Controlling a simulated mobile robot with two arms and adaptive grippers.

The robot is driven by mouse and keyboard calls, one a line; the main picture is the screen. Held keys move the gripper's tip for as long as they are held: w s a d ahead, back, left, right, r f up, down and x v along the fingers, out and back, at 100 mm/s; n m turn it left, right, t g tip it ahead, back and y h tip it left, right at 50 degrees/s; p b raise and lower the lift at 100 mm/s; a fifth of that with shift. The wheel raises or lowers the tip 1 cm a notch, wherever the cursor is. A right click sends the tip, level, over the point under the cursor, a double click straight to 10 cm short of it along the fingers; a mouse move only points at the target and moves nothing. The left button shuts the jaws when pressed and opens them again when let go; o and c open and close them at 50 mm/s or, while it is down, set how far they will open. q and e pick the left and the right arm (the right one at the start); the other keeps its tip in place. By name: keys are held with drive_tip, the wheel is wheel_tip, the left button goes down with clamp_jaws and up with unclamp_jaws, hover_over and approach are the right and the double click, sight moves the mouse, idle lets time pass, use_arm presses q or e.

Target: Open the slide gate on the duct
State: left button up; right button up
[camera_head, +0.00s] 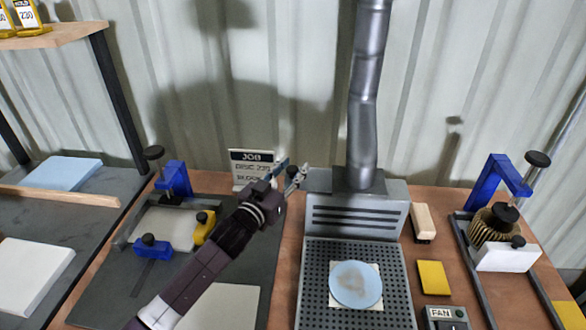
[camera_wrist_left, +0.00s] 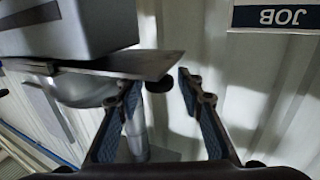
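The metal duct (camera_head: 366,100) rises from the grey extraction hood (camera_head: 355,215). In the left wrist view, which is upside down, a dark flat plate (camera_wrist_left: 150,64), seemingly the slide gate, sticks out beside the grey box (camera_wrist_left: 85,28) and the round duct (camera_wrist_left: 90,90). A small dark knob (camera_wrist_left: 158,85) sits at the plate's outer end. My left gripper (camera_head: 291,172) is just left of the hood. In the wrist view its fingers (camera_wrist_left: 160,84) are open, with the knob between their tips; I cannot tell whether they touch it. My right gripper is not in view.
A JOB sign (camera_head: 252,168) stands close behind my left gripper. A blue disc (camera_head: 355,285) lies on the perforated plate. Blue clamps (camera_head: 175,178) stand at left; a fan box (camera_head: 446,316), yellow block (camera_head: 433,277) and brush fixture (camera_head: 492,226) are at right.

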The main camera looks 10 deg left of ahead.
use_arm(q)
drive_tip(key=shift+s, duration=0.1)
drive_tip(key=v, duration=1.2)
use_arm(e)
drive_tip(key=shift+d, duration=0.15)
